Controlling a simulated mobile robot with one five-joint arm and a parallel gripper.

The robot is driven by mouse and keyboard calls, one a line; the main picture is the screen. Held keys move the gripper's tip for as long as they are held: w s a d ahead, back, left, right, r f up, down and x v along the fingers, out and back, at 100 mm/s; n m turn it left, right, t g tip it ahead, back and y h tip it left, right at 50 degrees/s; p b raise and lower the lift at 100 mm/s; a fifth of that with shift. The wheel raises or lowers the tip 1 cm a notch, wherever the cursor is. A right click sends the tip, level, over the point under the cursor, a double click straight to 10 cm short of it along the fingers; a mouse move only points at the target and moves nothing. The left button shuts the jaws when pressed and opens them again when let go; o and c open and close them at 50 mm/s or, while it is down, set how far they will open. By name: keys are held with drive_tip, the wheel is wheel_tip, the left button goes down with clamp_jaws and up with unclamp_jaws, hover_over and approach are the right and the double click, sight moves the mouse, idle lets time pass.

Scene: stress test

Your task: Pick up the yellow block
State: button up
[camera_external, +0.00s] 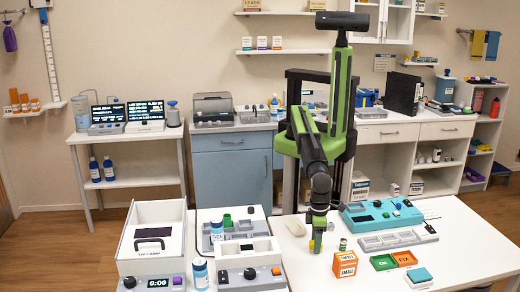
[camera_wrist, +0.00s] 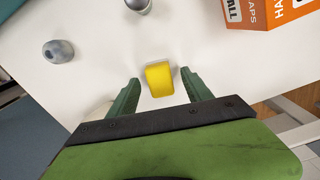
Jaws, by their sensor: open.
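The yellow block (camera_wrist: 160,79) lies on the white table (camera_wrist: 95,70) in the wrist view. My gripper (camera_wrist: 159,82) is open, with one green finger on each side of the block and a gap at both sides. The block shows between and slightly beyond the fingertips, and nothing is held. In the external view my gripper (camera_external: 317,235) points down over the front part of the white table, left of the orange box. I cannot make out the block clearly there, as the gripper largely hides it.
The orange box (camera_external: 345,264) stands close by and also shows in the wrist view (camera_wrist: 285,12). A small vial (camera_external: 342,244) stands near it. A grey rounded object (camera_wrist: 58,51) and a metallic cylinder (camera_wrist: 138,4) are near the block.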

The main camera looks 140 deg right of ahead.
drive_tip(key=shift+f, duration=0.7)
drive_tip(key=shift+r, duration=0.2)
clamp_jaws()
drive_tip(key=shift+r+p, duration=0.55)
drive_tip(key=shift+p, duration=0.05)
wheel_tip(320, 180, up, 4)
drive_tip(key=p, duration=0.4)
drive_tip(key=d+r+p, duration=0.6)
drive_tip(key=d, duration=0.5)
drive_tip(key=shift+w+d, duration=0.2)
drive_tip(key=shift+d, duration=0.15)
